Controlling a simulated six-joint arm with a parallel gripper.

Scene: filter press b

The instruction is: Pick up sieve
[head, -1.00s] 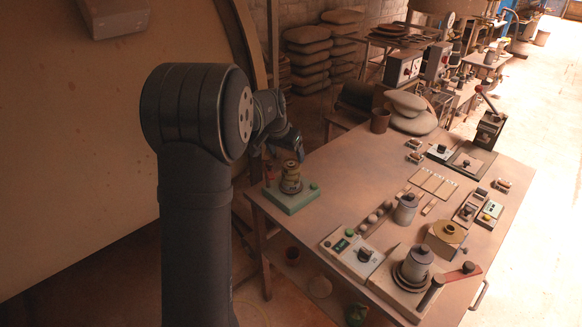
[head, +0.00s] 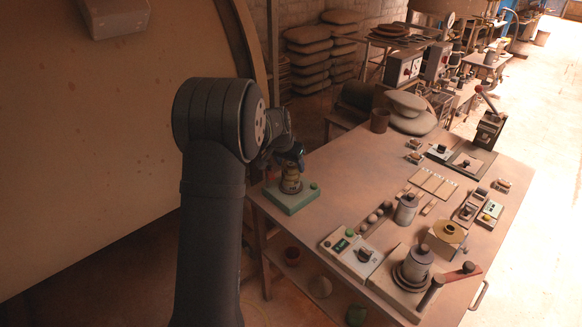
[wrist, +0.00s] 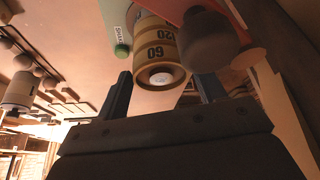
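The sieve stack (head: 290,184) stands on a green shaker base (head: 294,203) at the table's far left corner. In the wrist view the sieve stack (wrist: 157,45) shows upside down as brass rings marked 60 and 120, with a pale round knob on its near end. My gripper (head: 293,154) is at the top of the stack in the head view and partly covers it. In the wrist view my gripper (wrist: 162,82) has its fingers apart, one toward each side of the end ring. No contact shows, and the depth between fingertips and ring is hard to tell.
A dark rounded object (wrist: 205,40) is close beside the stack in the wrist view. A green button (wrist: 122,50) is on the base. The table right of the base is clear.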

